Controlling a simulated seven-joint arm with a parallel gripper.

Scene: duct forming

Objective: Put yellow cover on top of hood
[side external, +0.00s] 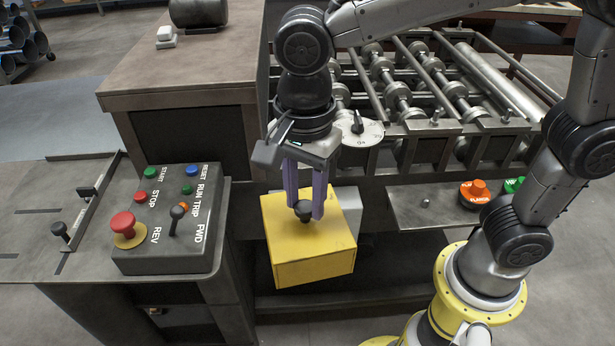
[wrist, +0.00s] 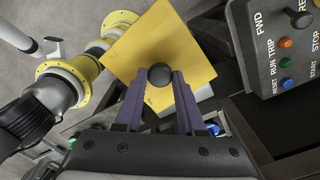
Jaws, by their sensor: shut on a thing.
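The yellow cover (side external: 308,243) is a box shape with a round black knob on its top. My gripper (side external: 304,210) points down from above and is shut on the black knob, with a purple finger on each side. In the wrist view the yellow cover (wrist: 160,50) lies beyond my gripper (wrist: 160,78), with the knob between the fingertips. The cover looks slightly tilted and hangs in front of the machine. A grey box-like part (side external: 347,210) shows just behind the cover; I cannot tell whether it is the hood.
A control box (side external: 172,225) with a red stop button and lever stands left of the cover. A roller machine (side external: 430,90) lies behind. A brown-topped cabinet (side external: 190,75) stands at the back left. Orange and green knobs (side external: 475,190) sit on a shelf to the right.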

